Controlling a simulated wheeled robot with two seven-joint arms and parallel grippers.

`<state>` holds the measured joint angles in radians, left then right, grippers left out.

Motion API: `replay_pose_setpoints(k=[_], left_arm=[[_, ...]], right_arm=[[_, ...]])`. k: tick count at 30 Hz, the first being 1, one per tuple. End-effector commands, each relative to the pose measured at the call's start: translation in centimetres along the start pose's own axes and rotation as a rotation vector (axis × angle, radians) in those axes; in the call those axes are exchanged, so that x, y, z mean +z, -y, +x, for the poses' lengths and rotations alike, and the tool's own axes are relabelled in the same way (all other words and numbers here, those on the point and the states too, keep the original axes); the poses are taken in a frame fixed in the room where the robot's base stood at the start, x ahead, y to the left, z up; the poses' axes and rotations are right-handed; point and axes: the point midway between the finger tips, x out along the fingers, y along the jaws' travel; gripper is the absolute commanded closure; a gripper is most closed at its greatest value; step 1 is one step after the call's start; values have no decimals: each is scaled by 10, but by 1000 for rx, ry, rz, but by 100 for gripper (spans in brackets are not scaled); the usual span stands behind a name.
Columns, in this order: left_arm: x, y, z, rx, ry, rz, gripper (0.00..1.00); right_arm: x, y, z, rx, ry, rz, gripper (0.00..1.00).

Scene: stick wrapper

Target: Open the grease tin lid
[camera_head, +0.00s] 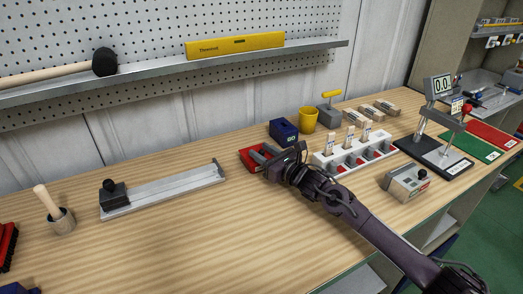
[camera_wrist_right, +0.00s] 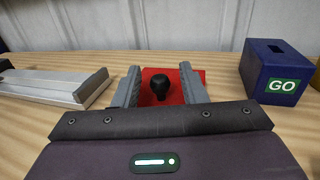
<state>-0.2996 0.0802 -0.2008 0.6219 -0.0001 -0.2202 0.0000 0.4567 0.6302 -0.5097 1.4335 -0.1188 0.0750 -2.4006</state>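The grease tin appears to be the red box (camera_head: 248,162) on the bench, left of the blue GO box. In the right wrist view its red top (camera_wrist_right: 183,76) carries a black knob (camera_wrist_right: 160,86). My right gripper (camera_head: 266,155) is over the red tin. In the wrist view its two grey fingers (camera_wrist_right: 160,78) are open, one on each side of the knob, with gaps between. The gripper partly covers the tin in the head view, and the tin's lower part is hidden in the wrist view. My left gripper is not in view.
The blue GO box (camera_head: 283,131) and yellow cup (camera_head: 308,119) stand behind the gripper. A white rack (camera_head: 352,158) is close on the right. A metal slide with a black block (camera_head: 165,190) lies left. The bench front centre is clear.

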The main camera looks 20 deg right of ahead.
Motion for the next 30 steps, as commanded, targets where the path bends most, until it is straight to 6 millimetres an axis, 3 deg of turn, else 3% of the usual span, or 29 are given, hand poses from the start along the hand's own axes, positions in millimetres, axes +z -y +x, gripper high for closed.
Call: replay_pose_setpoints(k=[11,20,30], left_arm=[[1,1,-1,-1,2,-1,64],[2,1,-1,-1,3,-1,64],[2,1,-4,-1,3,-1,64]], right_arm=[[-1,-1,7,1,-1,0,62],[-1,-1,7,1,-1,0,100],[2,0,7,1,-13,2,100]])
